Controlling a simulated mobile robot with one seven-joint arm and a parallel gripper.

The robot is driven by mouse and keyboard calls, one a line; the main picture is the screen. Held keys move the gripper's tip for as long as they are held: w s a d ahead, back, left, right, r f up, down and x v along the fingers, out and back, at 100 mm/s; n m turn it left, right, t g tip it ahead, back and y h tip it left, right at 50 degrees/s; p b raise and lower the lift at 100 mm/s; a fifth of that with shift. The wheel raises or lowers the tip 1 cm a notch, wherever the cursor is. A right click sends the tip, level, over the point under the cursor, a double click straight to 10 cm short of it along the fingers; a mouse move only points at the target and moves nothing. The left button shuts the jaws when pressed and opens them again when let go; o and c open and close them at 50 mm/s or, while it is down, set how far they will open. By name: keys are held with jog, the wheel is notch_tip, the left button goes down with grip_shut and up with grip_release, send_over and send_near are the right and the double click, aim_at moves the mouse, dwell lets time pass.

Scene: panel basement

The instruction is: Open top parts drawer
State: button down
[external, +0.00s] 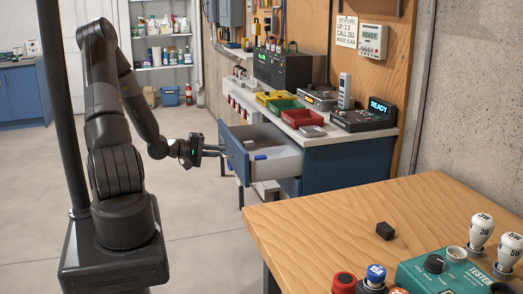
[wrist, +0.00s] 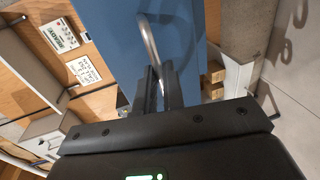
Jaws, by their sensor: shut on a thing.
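The top parts drawer (external: 237,158) has a blue front and a pale inside. In the external view it stands pulled out from the blue bench cabinet (external: 345,162). A small dark item and a blue item (external: 261,157) show inside it. My gripper (external: 216,150) is at the drawer front from the left. In the wrist view, my gripper (wrist: 159,76) is shut on the curved metal drawer handle (wrist: 149,42), with the blue front behind it. The fingers hide part of the handle.
The bench top holds red (external: 283,120), green and yellow trays and a device with a lit READY display (external: 380,105). A wooden table (external: 330,222) with a tester (external: 455,268) stands in the foreground. The floor to the left is clear.

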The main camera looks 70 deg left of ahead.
jog(key=f+v, duration=0.1)
jog(key=v, duration=0.6)
jog(key=shift+s+f, duration=0.25)
jog(key=shift+s, duration=0.15)
jog(key=c, duration=1.5)
grip_release()
jog(key=shift+c, duration=0.2)
jog(key=v, duration=1)
jog(key=shift+s, duration=0.35)
jog(key=shift+w+r, duration=0.1)
